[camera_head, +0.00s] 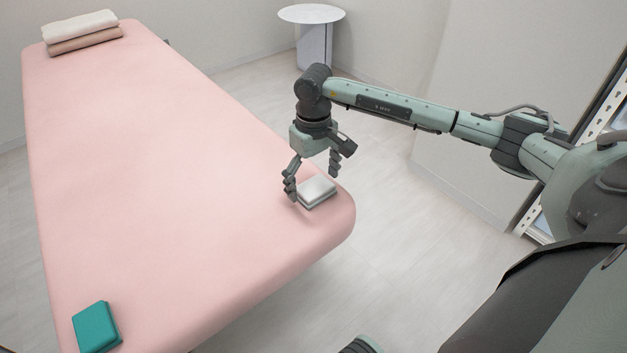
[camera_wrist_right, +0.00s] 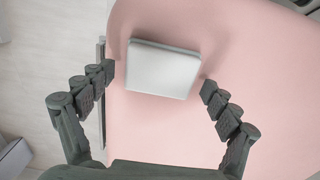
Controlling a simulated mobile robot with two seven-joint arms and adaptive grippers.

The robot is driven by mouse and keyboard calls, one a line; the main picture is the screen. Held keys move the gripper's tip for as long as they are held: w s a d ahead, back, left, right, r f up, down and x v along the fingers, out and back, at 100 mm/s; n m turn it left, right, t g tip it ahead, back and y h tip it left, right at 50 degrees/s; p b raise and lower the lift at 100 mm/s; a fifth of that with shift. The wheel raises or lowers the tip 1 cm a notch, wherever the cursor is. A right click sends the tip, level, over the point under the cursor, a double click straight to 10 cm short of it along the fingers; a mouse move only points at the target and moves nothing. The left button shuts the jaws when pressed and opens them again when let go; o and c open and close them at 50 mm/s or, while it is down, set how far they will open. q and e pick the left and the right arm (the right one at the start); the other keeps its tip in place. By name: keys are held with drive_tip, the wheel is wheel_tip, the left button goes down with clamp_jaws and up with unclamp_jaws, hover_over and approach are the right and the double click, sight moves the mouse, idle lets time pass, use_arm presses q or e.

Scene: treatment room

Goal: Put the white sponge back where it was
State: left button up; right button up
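The white sponge (camera_head: 317,191) lies flat on the pink treatment bed near its rounded right corner. It also shows in the right wrist view (camera_wrist_right: 161,70), slightly turned, on the pink surface. My right gripper (camera_head: 312,187) is just above the sponge with its fingers spread wide. In the right wrist view my right gripper (camera_wrist_right: 157,80) has one finger to each side of the sponge, and neither clearly touches it. The left finger is nearer to it. My left gripper cannot be made out in the head view.
The pink treatment bed (camera_head: 165,150) fills the left side. A teal block (camera_head: 96,327) lies at its near left corner, and folded towels (camera_head: 82,34) lie at its far end. A round white side table (camera_head: 312,14) stands at the back. The bed's middle is clear.

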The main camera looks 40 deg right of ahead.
sight(313, 185)
drive_tip(key=shift+r, duration=0.1)
drive_tip(key=shift+r+p, duration=0.2)
drive_tip(key=shift+p, duration=0.1)
use_arm(q)
drive_tip(key=shift+s+a+r+b, duration=0.1)
drive_tip(key=shift+s+r+b, duration=0.25)
drive_tip(key=shift+b, duration=0.15)
use_arm(e)
wheel_tip(313, 185, up, 12)
use_arm(q)
drive_tip(key=shift+w, duration=0.15)
use_arm(e)
drive_tip(key=shift+f, duration=0.15)
